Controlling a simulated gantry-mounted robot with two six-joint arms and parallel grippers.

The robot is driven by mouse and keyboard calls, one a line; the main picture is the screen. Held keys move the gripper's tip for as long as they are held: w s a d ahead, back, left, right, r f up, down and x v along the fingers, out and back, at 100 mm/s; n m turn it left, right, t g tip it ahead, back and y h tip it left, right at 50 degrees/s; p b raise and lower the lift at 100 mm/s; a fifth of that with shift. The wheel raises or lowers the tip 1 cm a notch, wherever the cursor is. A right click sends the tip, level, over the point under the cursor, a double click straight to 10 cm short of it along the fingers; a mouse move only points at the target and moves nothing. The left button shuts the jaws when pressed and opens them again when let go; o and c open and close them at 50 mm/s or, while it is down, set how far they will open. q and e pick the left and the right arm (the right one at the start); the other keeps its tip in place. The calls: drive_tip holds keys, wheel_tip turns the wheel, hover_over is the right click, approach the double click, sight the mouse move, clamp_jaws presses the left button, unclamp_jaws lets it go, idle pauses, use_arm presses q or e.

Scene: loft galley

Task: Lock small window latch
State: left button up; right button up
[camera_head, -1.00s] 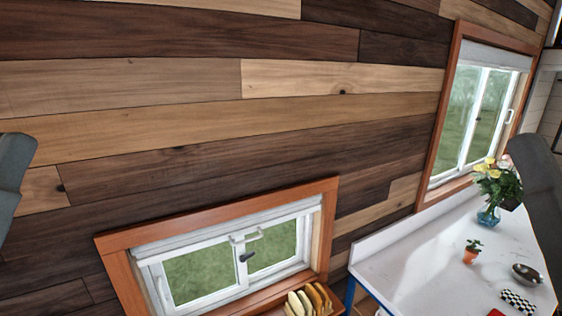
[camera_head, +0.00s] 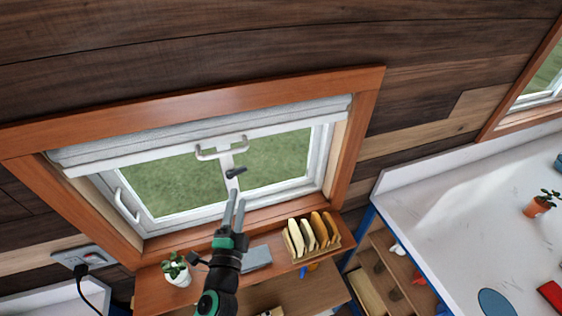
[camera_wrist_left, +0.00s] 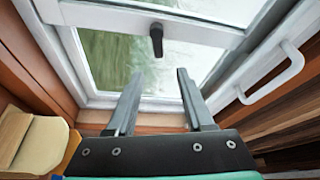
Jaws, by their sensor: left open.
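The small window (camera_head: 215,165) has a white frame in an orange-brown wood surround. Its dark latch handle (camera_head: 236,172) sits on the centre post and points sideways, slightly tilted. It also shows in the left wrist view (camera_wrist_left: 156,38), ahead of the fingers. My left gripper (camera_head: 236,205) is open and empty, below the latch in the head view. Its fingers, also in the left wrist view (camera_wrist_left: 158,76), point towards the latch with a gap between them and do not appear to touch it. My right gripper is not in view.
A white pull handle (camera_head: 222,147) hangs from the blind's rail above the latch. Another white handle (camera_head: 127,205) is on the window's left side. A potted plant (camera_head: 177,270), a grey slab (camera_head: 256,258) and a rack of bread-like slices (camera_head: 312,236) stand on the ledge below.

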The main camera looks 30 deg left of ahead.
sight(243, 171)
use_arm(q)
drive_tip(key=x, duration=1.1)
drive_tip(key=shift+a+f, duration=0.2)
drive_tip(key=shift+s, duration=0.1)
clamp_jaws()
